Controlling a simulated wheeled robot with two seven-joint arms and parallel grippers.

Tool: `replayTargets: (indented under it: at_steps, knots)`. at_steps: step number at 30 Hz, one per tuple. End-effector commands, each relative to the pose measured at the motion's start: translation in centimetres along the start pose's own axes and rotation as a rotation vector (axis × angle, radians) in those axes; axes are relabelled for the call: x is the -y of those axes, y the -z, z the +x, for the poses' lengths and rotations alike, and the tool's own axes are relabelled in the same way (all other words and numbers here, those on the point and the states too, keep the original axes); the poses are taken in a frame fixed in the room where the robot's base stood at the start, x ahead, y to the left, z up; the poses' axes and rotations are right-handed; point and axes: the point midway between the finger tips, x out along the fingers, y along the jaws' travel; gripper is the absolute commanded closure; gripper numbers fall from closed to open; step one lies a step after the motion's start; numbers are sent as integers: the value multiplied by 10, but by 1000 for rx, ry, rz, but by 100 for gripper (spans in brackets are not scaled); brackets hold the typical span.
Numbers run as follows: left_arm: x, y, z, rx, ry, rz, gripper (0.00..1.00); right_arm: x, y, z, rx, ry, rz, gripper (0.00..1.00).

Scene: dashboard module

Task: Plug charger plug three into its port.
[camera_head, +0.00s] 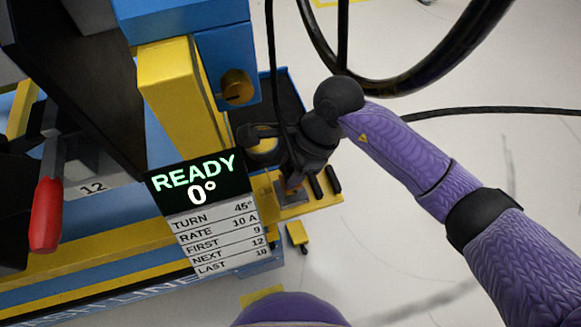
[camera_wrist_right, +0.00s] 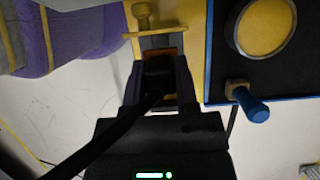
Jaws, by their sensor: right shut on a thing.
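My right gripper (camera_head: 290,184) reaches in from the right in the head view and points down at a yellow ledge beside the display. In the right wrist view my right gripper (camera_wrist_right: 160,85) is shut on a dark plug (camera_wrist_right: 159,72), with a black cable running from it to the lower left. An orange-brown piece (camera_wrist_right: 160,53) on a grey block lies right at the plug's far end. I cannot tell whether the plug is seated in it or only against it. No number on the plug is readable. My left gripper is not in view.
Black pegs (camera_head: 333,180) stand on the yellow ledge (camera_head: 322,203) beside the gripper. The display (camera_head: 196,205) reads READY, 0°. A red-handled lever (camera_head: 46,215) stands at left. A blue-handled knob (camera_wrist_right: 250,104) is to the gripper's right in the wrist view.

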Motion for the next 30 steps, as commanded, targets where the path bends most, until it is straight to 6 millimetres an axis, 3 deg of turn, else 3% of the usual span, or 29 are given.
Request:
replayTargets:
  at_steps: [11,30]
  knots:
    - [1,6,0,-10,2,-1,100,-1,0,0,-1,-2,0,100]
    - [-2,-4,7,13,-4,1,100,0,4,10,1,-1,1,100]
